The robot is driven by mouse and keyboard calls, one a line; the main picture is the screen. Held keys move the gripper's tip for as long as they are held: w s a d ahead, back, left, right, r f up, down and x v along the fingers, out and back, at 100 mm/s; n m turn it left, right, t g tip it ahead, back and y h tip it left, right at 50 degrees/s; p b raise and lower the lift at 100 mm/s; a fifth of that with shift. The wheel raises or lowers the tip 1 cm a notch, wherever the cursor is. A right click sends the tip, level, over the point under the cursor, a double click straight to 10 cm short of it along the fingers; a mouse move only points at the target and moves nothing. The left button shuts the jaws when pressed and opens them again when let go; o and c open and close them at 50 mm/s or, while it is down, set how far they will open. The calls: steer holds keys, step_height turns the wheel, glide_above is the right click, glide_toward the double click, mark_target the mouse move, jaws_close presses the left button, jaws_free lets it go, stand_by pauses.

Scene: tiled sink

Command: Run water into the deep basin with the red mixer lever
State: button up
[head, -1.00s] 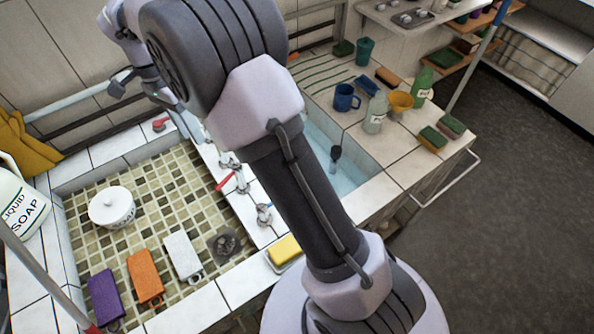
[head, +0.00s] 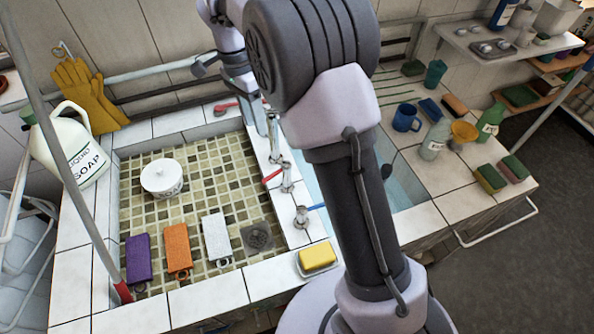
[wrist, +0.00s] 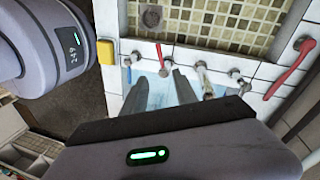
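The deep basin (head: 408,190) holds blue water and is partly hidden behind my arm in the head view; it also shows in the wrist view (wrist: 158,90). A large red lever (head: 226,107) lies at the back of the sink; it also shows at the right of the wrist view (wrist: 290,70). A smaller red tap handle (head: 271,177) sits on the ledge between the basins. My gripper (wrist: 160,75) shows two grey fingers apart over the deep basin, with nothing visible between them. It appears to touch no lever.
A blue-handled tap (head: 302,214) and a metal spout (head: 272,135) stand on the ledge. A yellow sponge (head: 317,257) lies at the front. A blue mug (head: 406,117) and bottles stand on the right counter.

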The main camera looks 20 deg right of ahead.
mark_target(276, 174)
steer(key=s+f+b, duration=0.1)
steer(key=f+b, duration=0.1)
steer(key=f, duration=0.3)
steer(key=s+f+b, duration=0.1)
steer(key=f+b, duration=0.1)
steer(key=f, duration=0.4)
steer(key=s+d+f+b, duration=0.1)
steer(key=f+b, duration=0.1)
steer(key=f, duration=0.4)
steer(key=shift+s, duration=0.1)
steer(key=shift+r, duration=0.1)
jaws_close()
stand_by(0.4)
